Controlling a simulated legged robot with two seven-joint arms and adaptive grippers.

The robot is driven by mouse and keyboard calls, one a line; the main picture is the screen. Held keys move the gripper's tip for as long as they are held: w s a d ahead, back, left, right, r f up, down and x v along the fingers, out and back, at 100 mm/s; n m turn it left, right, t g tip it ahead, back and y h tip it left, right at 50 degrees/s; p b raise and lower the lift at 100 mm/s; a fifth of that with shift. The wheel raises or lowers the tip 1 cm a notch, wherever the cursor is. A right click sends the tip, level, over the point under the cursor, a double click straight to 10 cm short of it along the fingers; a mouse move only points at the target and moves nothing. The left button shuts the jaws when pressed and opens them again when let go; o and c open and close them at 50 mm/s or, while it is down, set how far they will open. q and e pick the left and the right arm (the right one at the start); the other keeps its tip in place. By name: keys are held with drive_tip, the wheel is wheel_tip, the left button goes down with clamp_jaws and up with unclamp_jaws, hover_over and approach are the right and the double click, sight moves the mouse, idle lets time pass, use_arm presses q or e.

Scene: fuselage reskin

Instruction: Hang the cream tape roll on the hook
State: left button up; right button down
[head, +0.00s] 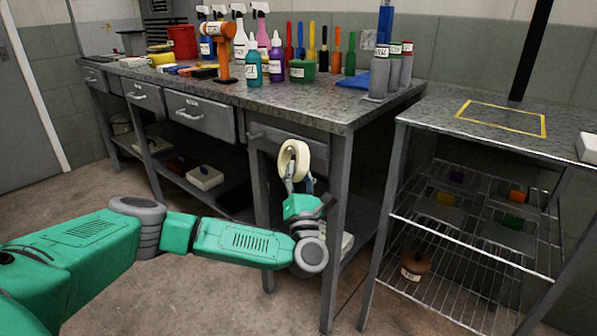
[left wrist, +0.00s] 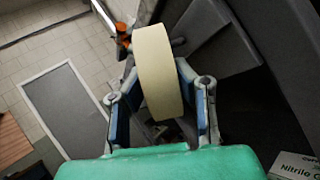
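The cream tape roll (head: 294,148) is held up in front of the workbench's front edge, with its hole showing in the head view. My left gripper (head: 297,180) grips its lower part from below. In the left wrist view the roll (left wrist: 160,72) stands edge-on between the two blue-padded fingers of my left gripper (left wrist: 160,100). The roll hides part of the bench behind it. I cannot make out a hook in either view. My right gripper is not in view.
The grey workbench (head: 330,112) carries spray bottles, tools and an orange-headed hammer-like tool (head: 221,50). Its drawers (head: 203,115) face me. At right, a wire-shelved table (head: 470,125) has a yellow taped outline (head: 500,118) on top. The floor in front is open.

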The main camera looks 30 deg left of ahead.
use_arm(q)
drive_tip(key=o, duration=0.4)
drive_tip(key=shift+f, duration=0.35)
drive_tip(key=shift+r, duration=0.15)
drive_tip(key=shift+v, duration=4.05)
